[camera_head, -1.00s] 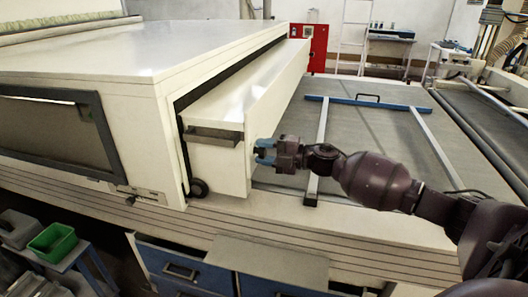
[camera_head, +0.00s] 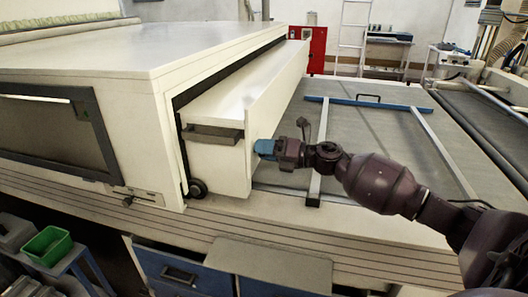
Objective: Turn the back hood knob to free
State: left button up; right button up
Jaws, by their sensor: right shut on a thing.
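The white hood (camera_head: 218,165) sticks out of the right side of the big cream tunnel housing (camera_head: 120,60). My right gripper (camera_head: 263,148), with blue fingertips, is shut at the near right corner of the hood's outer face. Its fingers hide what they hold; from the place it looks like a hood knob, and I cannot make out its pointer or marks. A black round knob or wheel (camera_head: 197,187) shows low at the hood's near left corner, apart from the gripper. My left gripper is not in view.
A grey bed with a blue-barred frame (camera_head: 370,103) lies right of the hood, under my right arm. A grey handle (camera_head: 212,134) sits on the hood's near end. Blue drawers (camera_head: 175,270) are below the front edge. A green bin (camera_head: 50,245) stands lower left.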

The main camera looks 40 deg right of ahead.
jog(key=shift+n, duration=0.6)
jog(key=o, duration=0.9)
jog(key=v, duration=1.1)
jog(key=shift+w, duration=0.1)
